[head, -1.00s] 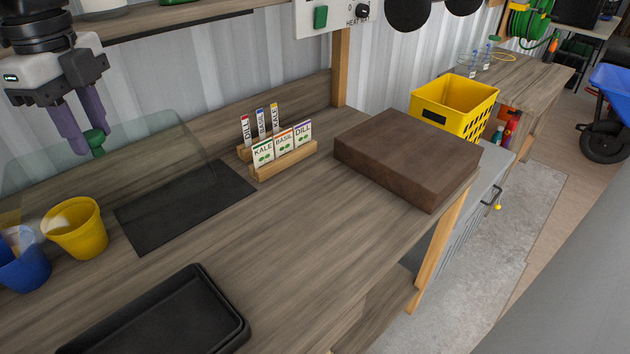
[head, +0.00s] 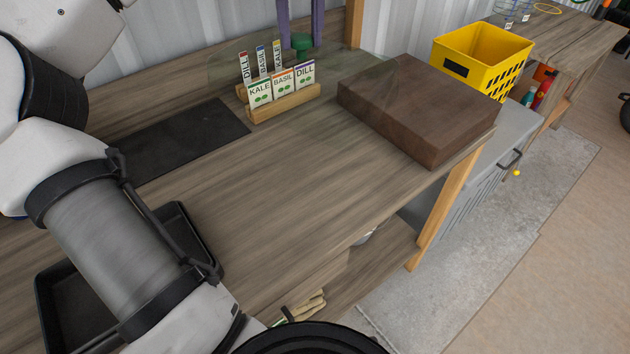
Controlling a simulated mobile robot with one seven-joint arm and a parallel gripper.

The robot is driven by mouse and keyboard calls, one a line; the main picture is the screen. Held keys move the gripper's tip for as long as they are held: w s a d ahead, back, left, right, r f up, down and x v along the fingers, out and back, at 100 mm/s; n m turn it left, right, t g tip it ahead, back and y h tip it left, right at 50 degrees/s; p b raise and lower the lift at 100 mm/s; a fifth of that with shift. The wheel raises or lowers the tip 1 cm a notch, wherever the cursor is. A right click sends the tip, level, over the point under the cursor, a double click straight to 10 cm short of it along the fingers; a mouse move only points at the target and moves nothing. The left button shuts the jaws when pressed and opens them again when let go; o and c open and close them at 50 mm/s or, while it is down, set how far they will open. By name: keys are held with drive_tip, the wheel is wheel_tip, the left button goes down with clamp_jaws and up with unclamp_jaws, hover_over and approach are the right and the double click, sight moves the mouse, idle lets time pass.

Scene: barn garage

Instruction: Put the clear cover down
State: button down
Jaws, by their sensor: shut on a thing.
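The clear cover (head: 345,68) is a see-through, faintly green-tinted piece with a green knob (head: 302,42) on top. It shows at the upper middle of the head view, in front of or over the seed packet rack and the left corner of the brown block. My gripper (head: 301,36) is shut on the green knob with its two purple fingers; the gripper body is cut off by the top of the picture. The cover's edges are faint, and I cannot tell how high it is above the bench.
The wooden rack (head: 285,104) holds several seed packets. The brown block (head: 418,110) sits at the bench's right end, with a yellow crate (head: 484,62) beyond. A black mat (head: 180,140) lies left of the rack. A black tray (head: 62,300) is partly behind my arm. The bench's middle is bare.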

drive_tip(key=shift+d+f+m, duration=0.15)
drive_tip(key=shift+f+m, duration=0.3)
drive_tip(key=shift+m, duration=0.45)
drive_tip(key=shift+f+m+b, duration=0.2)
drive_tip(key=shift+m+b, duration=0.15)
drive_tip(key=shift+m, duration=0.55)
drive_tip(key=shift+f, duration=0.3)
wheel_tip(320, 180, down, 19)
drive_tip(key=p, duration=0.2)
drive_tip(key=shift+f, duration=0.2)
drive_tip(key=shift+f, duration=0.2)
drive_tip(key=c, duration=1.1)
unclamp_jaws()
drive_tip(key=shift+r, duration=0.1)
drive_tip(key=shift+r, duration=0.1)
